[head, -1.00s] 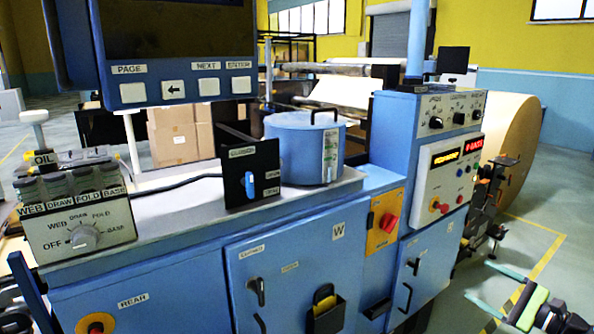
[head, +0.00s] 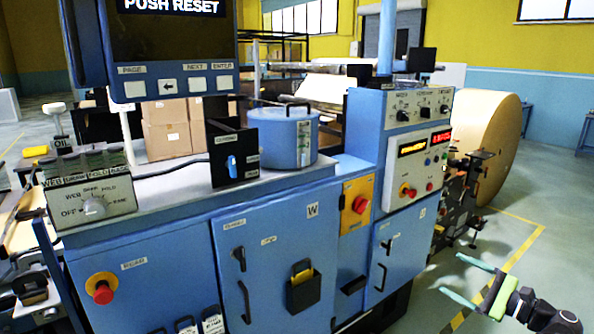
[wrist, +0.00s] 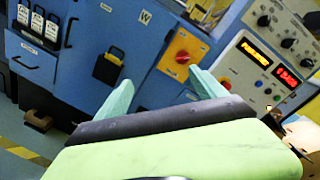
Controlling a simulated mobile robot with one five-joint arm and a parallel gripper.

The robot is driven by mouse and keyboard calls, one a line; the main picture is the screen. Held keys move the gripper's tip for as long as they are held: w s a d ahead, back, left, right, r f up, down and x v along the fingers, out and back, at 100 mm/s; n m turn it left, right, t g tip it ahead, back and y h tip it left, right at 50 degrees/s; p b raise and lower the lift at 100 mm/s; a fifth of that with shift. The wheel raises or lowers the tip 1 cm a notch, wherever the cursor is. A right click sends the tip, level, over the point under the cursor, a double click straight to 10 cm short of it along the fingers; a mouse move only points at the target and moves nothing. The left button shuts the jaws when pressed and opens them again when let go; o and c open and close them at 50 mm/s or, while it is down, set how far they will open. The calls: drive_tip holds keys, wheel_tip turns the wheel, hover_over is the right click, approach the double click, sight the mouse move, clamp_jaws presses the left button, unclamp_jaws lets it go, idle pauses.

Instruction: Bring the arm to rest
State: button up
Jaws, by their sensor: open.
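My gripper (head: 466,280) is at the lower right of the head view, over the floor and to the right of the blue machine (head: 262,232). Its two green fingers are apart, with nothing between them. The wrist view shows the two fingertips (wrist: 160,91) spread, with the machine's doors behind them. My gripper is clear of the machine and touches nothing that I can see.
The machine front has an orange plate with a red knob (head: 357,205), a red button (head: 103,290) and a control panel (head: 417,165). A large kraft roll (head: 490,140) stands behind. Open floor (head: 555,225) lies to the right.

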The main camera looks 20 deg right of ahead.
drive_tip(key=w+a+n+g+y+p, duration=0.1)
drive_tip(key=w+a+n+g+y, duration=0.15)
drive_tip(key=w+a, duration=0.55)
drive_tip(key=w+a+n+g+y+p, duration=0.25)
drive_tip(key=w+a, duration=0.25)
drive_tip(key=a, duration=0.8)
drive_tip(key=w+a+n+g+y+p, duration=0.1)
drive_tip(key=w+a+n+g+y, duration=0.15)
drive_tip(key=w+a, duration=0.55)
drive_tip(key=s+a+f+n+g+h+p, duration=0.1)
drive_tip(key=s+a+f+n+g+h, duration=0.2)
drive_tip(key=a, duration=0.7)
drive_tip(key=s+a+f+n+g+h+p, duration=0.1)
drive_tip(key=a+f+n+g+h, duration=0.25)
drive_tip(key=a, duration=0.55)
drive_tip(key=s+a+f+n+g+h+p, duration=0.1)
drive_tip(key=s+a+f+n+g, duration=0.2)
drive_tip(key=a+f, duration=0.5)
drive_tip(key=d+f+n+h, duration=0.1)
drive_tip(key=d+n+h, duration=0.4)
drive_tip(key=d, duration=0.3)
drive_tip(key=shift+w+d+n+h, duration=0.3)
drive_tip(key=shift+d+n+h, duration=0.1)
drive_tip(key=shift+n, duration=0.3)
